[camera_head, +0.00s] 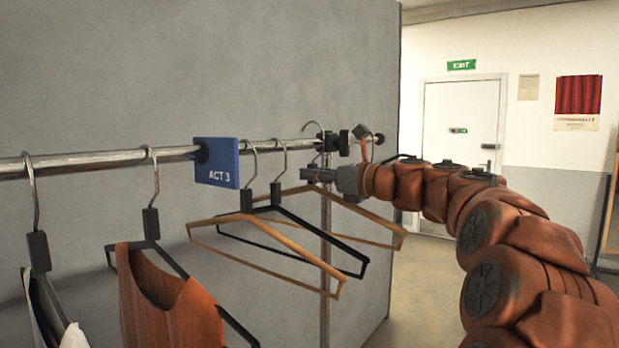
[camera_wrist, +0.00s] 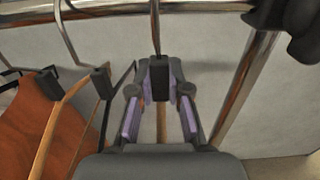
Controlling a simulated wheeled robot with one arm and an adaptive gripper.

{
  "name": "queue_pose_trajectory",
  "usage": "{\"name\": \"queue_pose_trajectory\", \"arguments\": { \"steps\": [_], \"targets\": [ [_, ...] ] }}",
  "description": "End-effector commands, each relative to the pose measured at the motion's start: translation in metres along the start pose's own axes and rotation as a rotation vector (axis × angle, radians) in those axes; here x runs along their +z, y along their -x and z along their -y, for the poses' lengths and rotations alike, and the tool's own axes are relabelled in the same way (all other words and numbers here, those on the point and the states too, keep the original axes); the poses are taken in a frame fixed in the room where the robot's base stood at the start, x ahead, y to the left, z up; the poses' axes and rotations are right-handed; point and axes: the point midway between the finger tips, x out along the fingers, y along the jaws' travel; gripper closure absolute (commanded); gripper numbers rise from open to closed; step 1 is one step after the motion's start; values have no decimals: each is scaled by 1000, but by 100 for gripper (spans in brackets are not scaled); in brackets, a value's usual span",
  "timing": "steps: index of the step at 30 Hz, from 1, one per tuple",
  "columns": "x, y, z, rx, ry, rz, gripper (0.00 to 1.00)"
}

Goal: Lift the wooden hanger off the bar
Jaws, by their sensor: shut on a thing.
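My gripper (camera_head: 320,174) is shut on the dark neck block of a wooden hanger (camera_head: 393,224). In the wrist view the purple-padded fingers (camera_wrist: 160,95) press on both sides of the block (camera_wrist: 160,78), and the wood (camera_wrist: 161,122) runs down between them. The hanger is bare and upright. Its metal hook (camera_head: 313,127) rises beside the bar (camera_head: 95,159); the hook's curve shows above the bar's top edge with a small gap. Whether its tip is clear of the bar, I cannot tell. The wrist view cuts off the hook's top.
Left of the held hanger hang a black hanger (camera_head: 362,270) and another wooden hanger (camera_head: 205,222). A blue "ACT 3" divider (camera_head: 216,162) and hangers with garments (camera_head: 170,310) are further left. A rack upright (camera_head: 325,270) stands close by. Floor (camera_head: 430,290) shows at right.

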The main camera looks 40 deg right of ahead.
Motion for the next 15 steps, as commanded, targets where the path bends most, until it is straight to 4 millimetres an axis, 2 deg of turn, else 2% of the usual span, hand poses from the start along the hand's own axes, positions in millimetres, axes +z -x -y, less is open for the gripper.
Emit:
{"name": "queue_pose_trajectory", "arguments": {
  "steps": [15],
  "targets": [
    [-1, 22, 1, -4, 1, 1, 100]
  ]
}}
